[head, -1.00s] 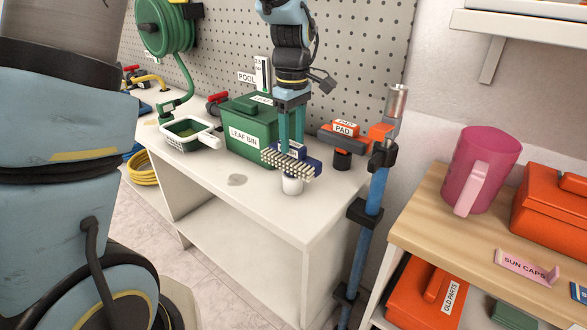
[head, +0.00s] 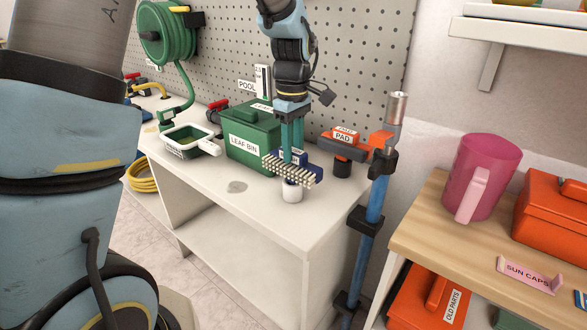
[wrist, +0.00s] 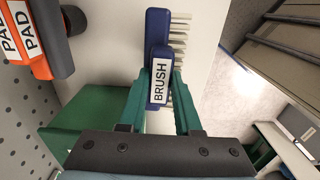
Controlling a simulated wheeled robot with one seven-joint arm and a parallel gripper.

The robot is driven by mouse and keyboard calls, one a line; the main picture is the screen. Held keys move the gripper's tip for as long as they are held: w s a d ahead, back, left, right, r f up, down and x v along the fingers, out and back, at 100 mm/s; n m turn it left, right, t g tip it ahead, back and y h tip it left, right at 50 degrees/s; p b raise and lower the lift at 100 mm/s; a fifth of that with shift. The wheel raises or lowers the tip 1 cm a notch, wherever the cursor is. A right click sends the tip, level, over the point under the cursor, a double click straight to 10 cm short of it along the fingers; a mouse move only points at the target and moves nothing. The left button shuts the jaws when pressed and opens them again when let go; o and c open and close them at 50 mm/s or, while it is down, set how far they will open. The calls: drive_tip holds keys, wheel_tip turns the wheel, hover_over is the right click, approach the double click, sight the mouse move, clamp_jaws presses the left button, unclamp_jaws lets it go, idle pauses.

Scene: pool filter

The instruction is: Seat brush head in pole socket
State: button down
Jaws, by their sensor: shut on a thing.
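The brush head (head: 311,172) is blue with cream bristles and a BRUSH label, which reads clearly in the wrist view (wrist: 159,80). My gripper (head: 291,147) is shut on its labelled block from above, with one green finger on each side. The brush head is over the front part of the white bench, directly above a short white cup-like piece (head: 292,193); I cannot tell whether they touch. The blue pole (head: 376,198) stands upright at the bench's right end, to the right of my gripper. Its silver open-topped socket (head: 397,108) is apart from the brush head.
An orange PAD tool (head: 345,143) stands between brush and pole. Black clamps (head: 364,221) hold the pole. A green LEAF BIN (head: 250,145) is behind left, before the pegboard. A wooden shelf (head: 425,235) with a pink jug (head: 484,178) lies to the right.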

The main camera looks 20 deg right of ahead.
drive_tip(key=shift+r, duration=0.1)
idle(0.4)
drive_tip(key=shift+r+p, duration=0.95)
drive_tip(key=shift+p, duration=0.05)
drive_tip(key=shift+r, duration=0.1)
wheel_tip(320, 180, up, 6)
drive_tip(key=p, duration=0.5)
drive_tip(key=shift+p, duration=0.3)
drive_tip(key=shift+f, duration=0.2)
